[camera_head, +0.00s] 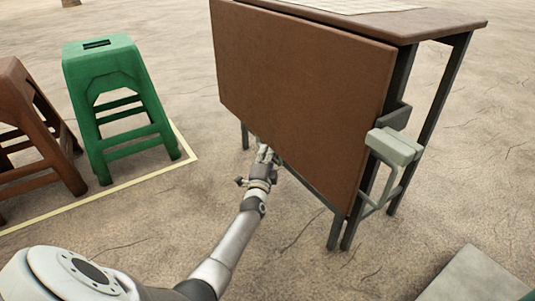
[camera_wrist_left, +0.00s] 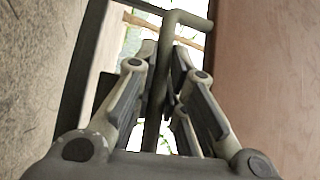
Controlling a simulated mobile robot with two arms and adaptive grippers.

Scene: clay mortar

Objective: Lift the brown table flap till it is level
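The brown table flap (camera_head: 300,85) hangs down, close to vertical, from the near side of the brown table top (camera_head: 440,22). My left gripper (camera_head: 265,155) is at the flap's lower edge, toward its left half. In the left wrist view the flap (camera_wrist_left: 270,80) fills the right side, and a grey bent bar (camera_wrist_left: 158,85) runs between the fingers of the left gripper (camera_wrist_left: 164,58). The fingers lie close to both sides of the bar; whether they press on it cannot be told. My right gripper is not in view.
A green stool (camera_head: 105,75) and a brown stool (camera_head: 30,130) stand at left, by a yellow floor line (camera_head: 100,198). A pale grey bracket (camera_head: 393,147) sits at the table's right end beside the dark legs. A grey slab (camera_head: 470,280) lies lower right. Ground before the flap is mostly clear.

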